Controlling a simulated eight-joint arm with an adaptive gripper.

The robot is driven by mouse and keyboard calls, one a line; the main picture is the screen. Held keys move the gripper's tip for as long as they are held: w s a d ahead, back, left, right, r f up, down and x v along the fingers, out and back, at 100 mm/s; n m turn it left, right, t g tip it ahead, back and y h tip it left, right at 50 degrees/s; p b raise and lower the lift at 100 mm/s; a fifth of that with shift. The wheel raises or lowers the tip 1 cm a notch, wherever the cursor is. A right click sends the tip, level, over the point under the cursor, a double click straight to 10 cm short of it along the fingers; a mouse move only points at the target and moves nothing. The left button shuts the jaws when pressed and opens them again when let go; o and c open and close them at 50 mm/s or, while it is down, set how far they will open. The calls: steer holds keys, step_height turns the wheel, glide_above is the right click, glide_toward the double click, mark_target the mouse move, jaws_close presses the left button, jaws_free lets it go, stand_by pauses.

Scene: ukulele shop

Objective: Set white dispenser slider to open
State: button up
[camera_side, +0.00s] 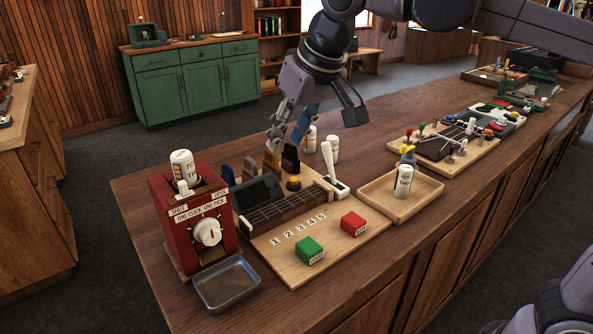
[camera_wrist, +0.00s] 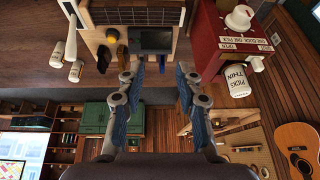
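The red dispenser (camera_side: 196,228) stands at the near left of the bench, with a white bottle (camera_side: 182,167) upside down on top and a round white knob (camera_side: 208,232) on its front. Its small white slider (camera_side: 182,189) sits on the SHUT side of the top, away from the OPEN label (camera_side: 221,193). In the wrist view the slider (camera_wrist: 257,64) is beside the SHUT label. My gripper (camera_side: 312,132) is open and empty above the back of the bench, right of the dispenser and apart from it. Both fingers also show in the wrist view (camera_wrist: 154,74).
A metal tray (camera_side: 228,304) lies before the dispenser. Right of it is a wooden board with a fretboard, a green block (camera_side: 309,250), a red block (camera_side: 353,223) and a white lever (camera_side: 330,165). Dark and tan upright pieces (camera_side: 271,163) stand behind. A wooden tray (camera_side: 376,204) holds a bottle.

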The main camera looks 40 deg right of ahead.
steer(key=w+a+r, duration=0.1)
steer(key=a+r, duration=0.4)
steer(key=a, duration=0.5)
glide_toward(182, 182)
steer(key=shift+g+h, duration=0.3)
steer(key=x, duration=0.8)
steer(key=shift+w+a+f, duration=0.2)
steer(key=shift+w, duration=0.2)
